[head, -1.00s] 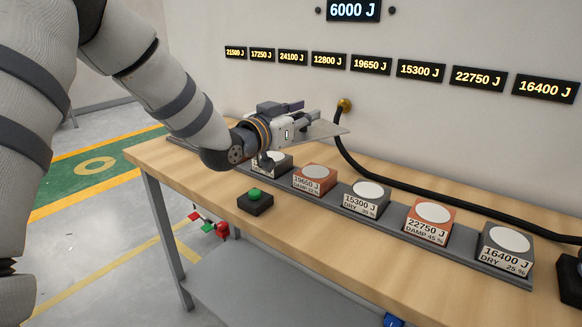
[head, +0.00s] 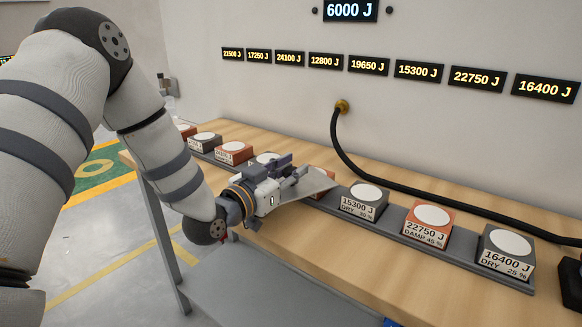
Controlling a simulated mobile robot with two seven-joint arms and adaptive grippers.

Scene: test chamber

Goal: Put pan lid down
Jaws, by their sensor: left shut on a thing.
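My left gripper (head: 290,175) comes in from the left over the front part of the wooden bench (head: 330,245). I cannot tell whether the plate touches the block or the bench. My right gripper is not in view.
A grey rail (head: 398,238) carries several labelled blocks with white round tops, such as the 15300 J block (head: 359,207) and the 16400 J block (head: 506,262). A black cable (head: 366,168) runs behind them. The bench front right of my gripper is clear.

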